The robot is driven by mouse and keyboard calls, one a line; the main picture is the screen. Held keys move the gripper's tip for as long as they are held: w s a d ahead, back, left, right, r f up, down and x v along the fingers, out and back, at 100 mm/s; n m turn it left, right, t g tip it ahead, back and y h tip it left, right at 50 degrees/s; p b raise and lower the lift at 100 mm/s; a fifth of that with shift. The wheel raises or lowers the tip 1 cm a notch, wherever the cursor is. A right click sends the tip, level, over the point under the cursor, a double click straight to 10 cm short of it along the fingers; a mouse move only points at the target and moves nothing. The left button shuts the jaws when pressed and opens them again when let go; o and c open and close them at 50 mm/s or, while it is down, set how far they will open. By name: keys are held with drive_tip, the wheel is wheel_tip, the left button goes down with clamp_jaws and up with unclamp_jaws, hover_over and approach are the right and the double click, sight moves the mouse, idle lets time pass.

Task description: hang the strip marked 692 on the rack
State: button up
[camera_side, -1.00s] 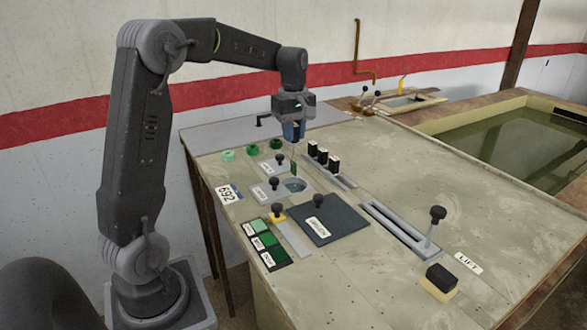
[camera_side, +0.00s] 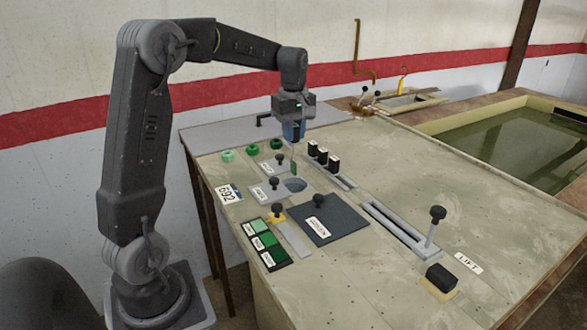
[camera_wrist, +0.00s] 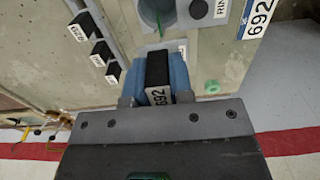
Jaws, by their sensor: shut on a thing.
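My gripper (camera_side: 294,138) is shut on the black clip of the strip marked 692, whose label (camera_wrist: 159,96) shows between the blue fingers in the wrist view. The green strip (camera_side: 293,166) hangs down below the clip, over the bench near the round well (camera_side: 295,185). I cannot tell how far its lower end is above the well. The rack (camera_side: 343,182) is a grey rail to the right of the strip. Several black clips (camera_side: 323,157) sit along its far part, and their labelled tops (camera_wrist: 101,53) show in the wrist view.
A 692 card (camera_side: 228,194) lies at the bench's left edge. Green round pieces (camera_side: 252,149) stand at the back. A dark plate (camera_side: 328,224) and green swatches (camera_side: 265,243) lie in front. A slotted lift lever (camera_side: 436,222) stands at the right. A water tank (camera_side: 510,150) lies beyond.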

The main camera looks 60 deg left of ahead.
drive_tip(key=w+d, duration=0.6)
drive_tip(key=w, duration=0.6)
drive_tip(key=shift+w+d+f, duration=0.25)
drive_tip(key=shift+f, duration=0.2)
wheel_tip(320, 180, down, 10)
idle(1.2)
drive_tip(key=shift+f, duration=0.7)
idle(0.7)
drive_tip(key=o, duration=0.9)
